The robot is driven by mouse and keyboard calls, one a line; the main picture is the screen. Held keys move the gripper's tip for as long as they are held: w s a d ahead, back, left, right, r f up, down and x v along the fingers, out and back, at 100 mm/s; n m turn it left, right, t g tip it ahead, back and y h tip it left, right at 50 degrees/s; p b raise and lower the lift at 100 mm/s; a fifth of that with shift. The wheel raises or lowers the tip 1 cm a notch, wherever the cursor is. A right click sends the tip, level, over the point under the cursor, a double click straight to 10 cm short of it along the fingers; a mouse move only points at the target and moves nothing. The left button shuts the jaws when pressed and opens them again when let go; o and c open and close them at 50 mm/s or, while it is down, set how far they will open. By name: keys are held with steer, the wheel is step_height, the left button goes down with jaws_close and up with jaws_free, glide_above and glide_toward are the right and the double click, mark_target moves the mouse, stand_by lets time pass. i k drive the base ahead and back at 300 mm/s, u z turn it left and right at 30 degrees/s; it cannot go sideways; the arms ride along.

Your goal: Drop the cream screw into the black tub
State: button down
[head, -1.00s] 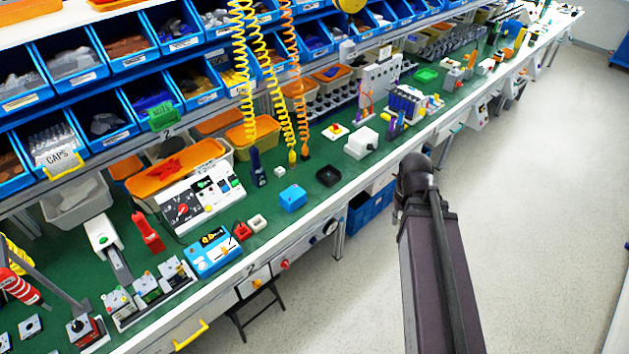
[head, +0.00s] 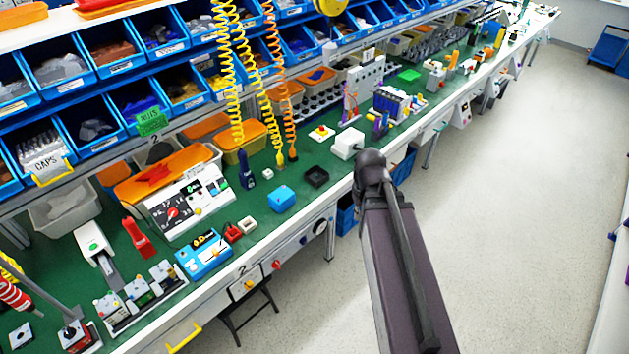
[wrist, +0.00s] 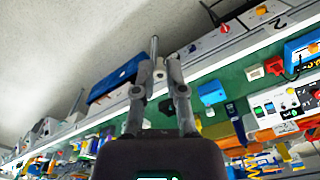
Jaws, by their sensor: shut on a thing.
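The black tub (head: 316,177) is a small open square tray on the green bench top, right of the blue box (head: 281,198). My gripper (wrist: 164,72) shows in the wrist view, its two fingers close together on a small pale piece (wrist: 160,73), taken to be the cream screw; its shape is hard to make out. A dark patch behind the fingers there may be the tub, partly hidden. In the head view my dark arm reaches the bench's front edge, right of the tub, and hides the gripper and the screw.
A white box (head: 347,144) stands right of and behind the tub. Yellow and orange coiled hoses (head: 288,110) hang behind it. A white-fronted control panel (head: 190,200) stands to the left. Blue bins (head: 110,50) line the back. The floor (head: 520,200) at right is clear.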

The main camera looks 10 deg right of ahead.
mark_target(308, 179)
steer(key=z, duration=0.05)
steer(key=i, duration=0.95)
steer(key=u, duration=0.05)
